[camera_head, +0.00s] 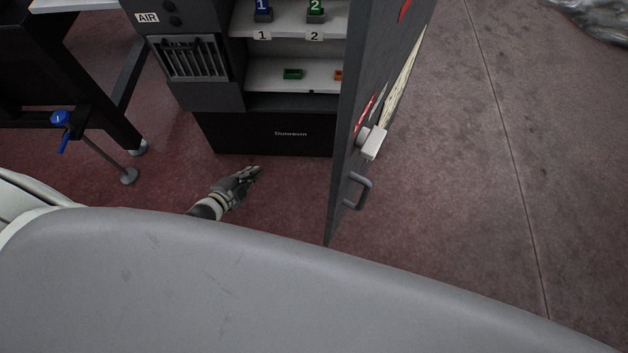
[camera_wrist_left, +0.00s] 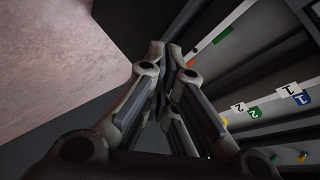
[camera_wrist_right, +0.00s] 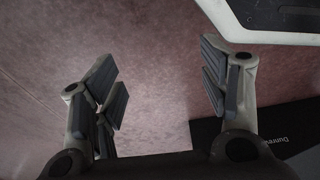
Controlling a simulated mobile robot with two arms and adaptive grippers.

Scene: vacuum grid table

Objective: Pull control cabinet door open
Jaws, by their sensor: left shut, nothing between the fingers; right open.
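The control cabinet (camera_head: 265,132) stands at the top of the head view, with its shelves exposed. Its dark grey door (camera_head: 350,130) stands wide open, swung out toward me on the right side. The door carries a grey pull handle (camera_head: 361,190) and a pale latch block (camera_head: 372,142). My left gripper (camera_head: 252,174) is in front of the cabinet's base, left of the door and apart from the handle. In the left wrist view its fingers (camera_wrist_left: 170,58) are together and empty. My right gripper (camera_wrist_right: 160,75) is open and empty in the right wrist view; I cannot make it out in the head view.
The shelves hold blue (camera_head: 263,12) and green (camera_head: 316,10) items above labels 1 and 2. A dark table frame (camera_head: 95,100) with a blue-handled clamp (camera_head: 61,120) stands at left. Floor (camera_head: 480,190) right of the door is clear. A shiny crumpled thing (camera_head: 600,18) lies top right.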

